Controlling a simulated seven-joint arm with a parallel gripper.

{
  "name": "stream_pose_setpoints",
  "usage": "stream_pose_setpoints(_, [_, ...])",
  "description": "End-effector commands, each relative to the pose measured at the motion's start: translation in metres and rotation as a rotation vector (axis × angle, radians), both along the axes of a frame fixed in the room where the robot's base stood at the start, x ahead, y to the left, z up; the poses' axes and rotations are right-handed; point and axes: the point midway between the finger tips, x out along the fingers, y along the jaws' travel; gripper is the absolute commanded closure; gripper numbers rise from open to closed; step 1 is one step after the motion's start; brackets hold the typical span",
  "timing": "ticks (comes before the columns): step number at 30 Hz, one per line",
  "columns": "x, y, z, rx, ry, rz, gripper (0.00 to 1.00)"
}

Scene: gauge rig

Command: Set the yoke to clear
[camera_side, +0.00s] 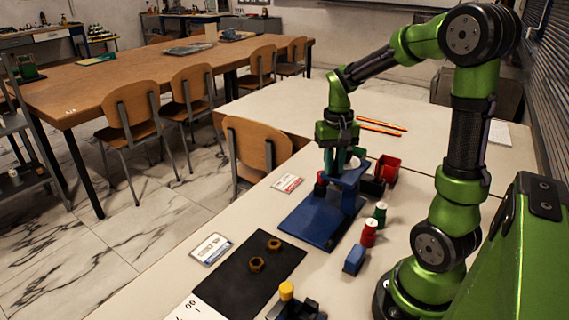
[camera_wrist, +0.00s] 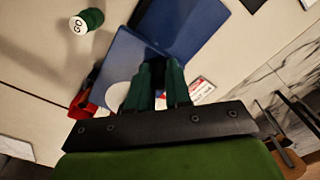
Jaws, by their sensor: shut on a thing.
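The blue gauge rig stands on the near table, with a flat base plate (camera_side: 308,222) and a raised blue part (camera_side: 349,178) at its back right. A white disc (camera_side: 353,163) sits on top of it; the disc also shows in the wrist view (camera_wrist: 118,95). My gripper (camera_side: 332,172) points down at the raised part, shut on what seems to be the yoke. The fingers hide most of the held piece. In the wrist view, my gripper's fingertips (camera_wrist: 158,68) are close together over the blue rig. The yoke's exact setting cannot be told.
A green gauge (camera_side: 380,212), a red gauge (camera_side: 369,233) and a blue block (camera_side: 355,260) stand right of the rig. A red bin (camera_side: 388,168) is behind. A black mat (camera_side: 250,278) with two nuts and a yellow-topped fixture (camera_side: 287,291) are in front.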

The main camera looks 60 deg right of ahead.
Motion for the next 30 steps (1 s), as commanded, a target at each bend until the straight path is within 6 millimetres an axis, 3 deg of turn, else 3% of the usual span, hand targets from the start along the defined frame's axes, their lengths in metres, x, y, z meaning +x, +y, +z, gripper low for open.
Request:
stream_pose_setpoints(13, [0.001,0.091,0.001,0.003,-0.001,0.008,1.00])
stream_pose_setpoints(25, [0.001,0.102,0.001,0.006,0.001,0.006,1.00])
stream_pose_setpoints(26, [0.001,0.102,0.001,0.006,0.001,0.006,0.77])
stream_pose_setpoints(30, [0.001,0.101,0.000,0.006,0.001,0.005,0.56])
